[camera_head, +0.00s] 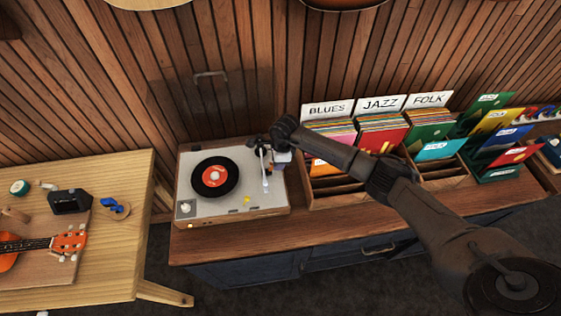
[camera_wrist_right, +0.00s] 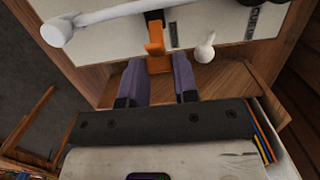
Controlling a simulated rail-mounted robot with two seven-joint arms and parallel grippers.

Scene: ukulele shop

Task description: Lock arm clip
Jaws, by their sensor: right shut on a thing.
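The turntable (camera_head: 225,198) stands on the wooden counter with a black record (camera_head: 214,177) on its platter. Its white tonearm (camera_head: 264,172) is at the right side of the deck; it also crosses the top of the right wrist view (camera_wrist_right: 105,16). The orange arm clip (camera_wrist_right: 155,42) stands beside the tonearm. In the head view my right gripper (camera_head: 280,160) hides the clip. My left gripper is not in view.
Record bins (camera_head: 365,135) with dividers stand close right of the turntable, under my right arm. A workbench (camera_head: 115,180) with a ukulele (camera_head: 40,245) is at the left. The counter's front strip (camera_head: 300,233) is clear. A slatted wall rises behind.

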